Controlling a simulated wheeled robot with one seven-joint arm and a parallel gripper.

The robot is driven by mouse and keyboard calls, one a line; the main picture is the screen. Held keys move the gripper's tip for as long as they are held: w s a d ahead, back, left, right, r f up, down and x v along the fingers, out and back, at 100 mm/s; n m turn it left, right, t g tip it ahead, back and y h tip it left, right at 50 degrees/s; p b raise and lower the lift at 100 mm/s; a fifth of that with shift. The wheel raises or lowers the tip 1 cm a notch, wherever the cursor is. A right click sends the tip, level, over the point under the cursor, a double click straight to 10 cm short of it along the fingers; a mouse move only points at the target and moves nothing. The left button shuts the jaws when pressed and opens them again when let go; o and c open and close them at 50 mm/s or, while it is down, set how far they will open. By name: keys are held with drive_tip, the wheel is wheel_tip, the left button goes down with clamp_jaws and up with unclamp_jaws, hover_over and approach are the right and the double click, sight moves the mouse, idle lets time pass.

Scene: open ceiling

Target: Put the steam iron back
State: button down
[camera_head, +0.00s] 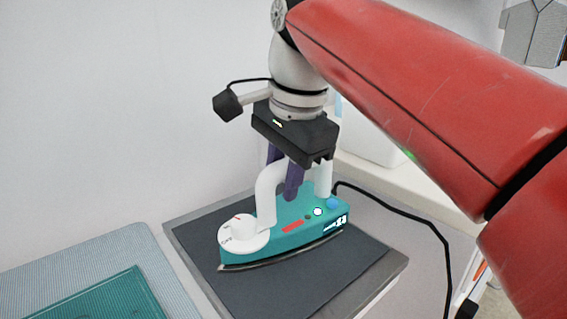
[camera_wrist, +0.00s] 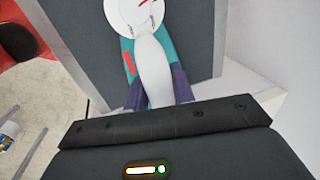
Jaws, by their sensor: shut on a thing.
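The steam iron (camera_head: 285,234) has a teal body, a white handle and a white dial. It sits flat, or very nearly so, over a dark grey pad with a light rim (camera_head: 350,277); I cannot tell whether it touches. My gripper (camera_head: 283,180) is above the iron with its purple fingers shut on the white handle. In the wrist view the fingers (camera_wrist: 155,95) lie on both sides of the handle of the iron (camera_wrist: 152,60). The handle's middle is partly hidden by the fingers in the head view.
A black cord (camera_head: 420,221) runs from behind the iron to the right. A striped grey-blue surface (camera_head: 60,268) with a teal panel (camera_head: 95,296) is at the lower left. A white wall (camera_head: 110,110) stands close behind the pad.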

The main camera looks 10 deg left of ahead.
sight(291, 220)
drive_tip(key=shift+f, duration=0.45)
drive_tip(key=c, duration=1.5)
unclamp_jaws()
drive_tip(key=shift+f, duration=0.1)
drive_tip(key=o, duration=0.3)
drive_tip(key=shift+o, duration=0.2)
drive_tip(key=shift+f+b, duration=0.1)
drive_tip(key=shift+b, duration=0.35)
drive_tip(key=p+v, duration=0.2)
drive_tip(key=v, duration=0.6)
drive_tip(key=shift+s, duration=0.2)
